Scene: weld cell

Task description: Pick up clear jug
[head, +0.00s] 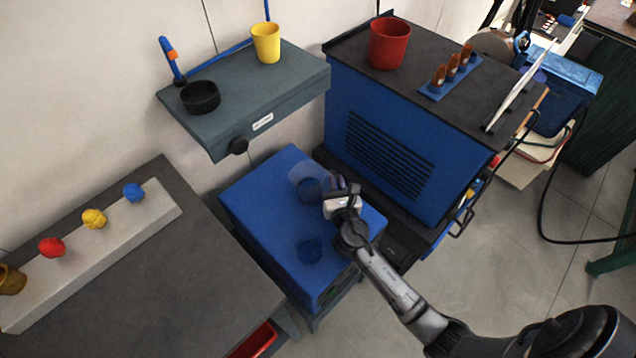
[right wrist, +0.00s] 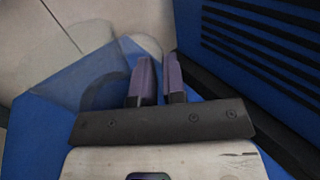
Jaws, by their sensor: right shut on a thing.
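The clear jug (head: 309,184) is see-through and hard to make out over the blue cabinet top. It shows as a faint round outline with a darker blue patch. My right gripper (head: 330,195) is at its right side, shut on it. In the right wrist view the two purple fingers (right wrist: 157,75) are close together, and the jug (right wrist: 98,75) shows faintly to their left and behind them. I cannot tell whether the jug touches the cabinet top. My left gripper is not in view.
A grey shelf (head: 225,110) with a black dish (head: 200,97) and yellow cup (head: 266,43) is behind. The vented blue machine (head: 390,150), bearing a red cup (head: 389,44), is close right.

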